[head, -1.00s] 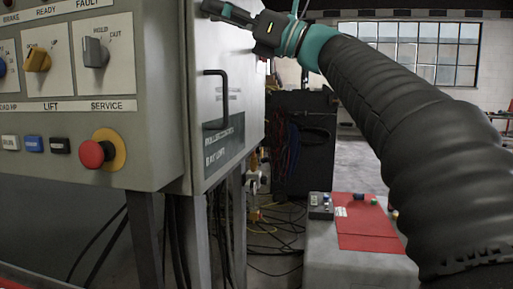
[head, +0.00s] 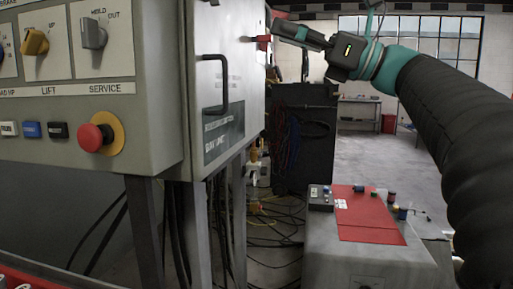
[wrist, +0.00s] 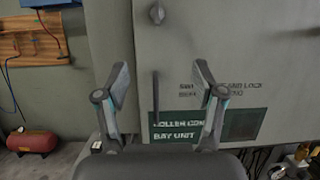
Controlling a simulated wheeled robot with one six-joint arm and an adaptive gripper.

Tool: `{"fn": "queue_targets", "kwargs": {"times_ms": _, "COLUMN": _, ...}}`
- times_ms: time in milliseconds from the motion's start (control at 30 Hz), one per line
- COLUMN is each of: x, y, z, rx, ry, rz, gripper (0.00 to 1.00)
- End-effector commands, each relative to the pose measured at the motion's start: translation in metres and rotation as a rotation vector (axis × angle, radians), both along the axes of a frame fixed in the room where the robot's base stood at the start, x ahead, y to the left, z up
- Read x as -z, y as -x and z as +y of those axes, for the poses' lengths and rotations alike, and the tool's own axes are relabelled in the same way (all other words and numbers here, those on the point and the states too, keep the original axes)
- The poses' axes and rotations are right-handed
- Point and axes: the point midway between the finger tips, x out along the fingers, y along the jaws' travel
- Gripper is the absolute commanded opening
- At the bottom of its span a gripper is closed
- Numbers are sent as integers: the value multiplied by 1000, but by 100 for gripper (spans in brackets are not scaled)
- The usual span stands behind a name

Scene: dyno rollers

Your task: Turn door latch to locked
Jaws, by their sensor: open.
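The grey cabinet door (head: 206,100) carries a small round latch knob (wrist: 157,12) near the top of the wrist view. Whether the knob is at locked I cannot tell. A dark vertical pull handle (head: 222,85) stands below it and also shows in the wrist view (wrist: 155,95). My gripper (head: 276,26) is right of the door in the head view, empty, with fingers towards it. In the wrist view my open fingers (wrist: 161,82) frame the handle, with a gap in front of the door. The knob is above and between the fingertips.
The control box's front has switches and a red emergency stop (head: 97,138). A red piece (head: 263,42) shows by the door's far edge. A grey box with a red top (head: 365,215) stands low at right. Cables (head: 270,210) lie on the floor.

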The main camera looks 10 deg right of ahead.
Motion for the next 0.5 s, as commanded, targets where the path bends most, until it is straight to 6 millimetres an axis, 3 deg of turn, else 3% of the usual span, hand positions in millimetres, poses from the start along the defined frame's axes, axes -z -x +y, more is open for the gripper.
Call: {"fn": "queue_targets", "kwargs": {"times_ms": 500, "x": 81, "y": -5, "z": 37, "rx": 145, "ry": 312, "rz": -58, "gripper": 69}}
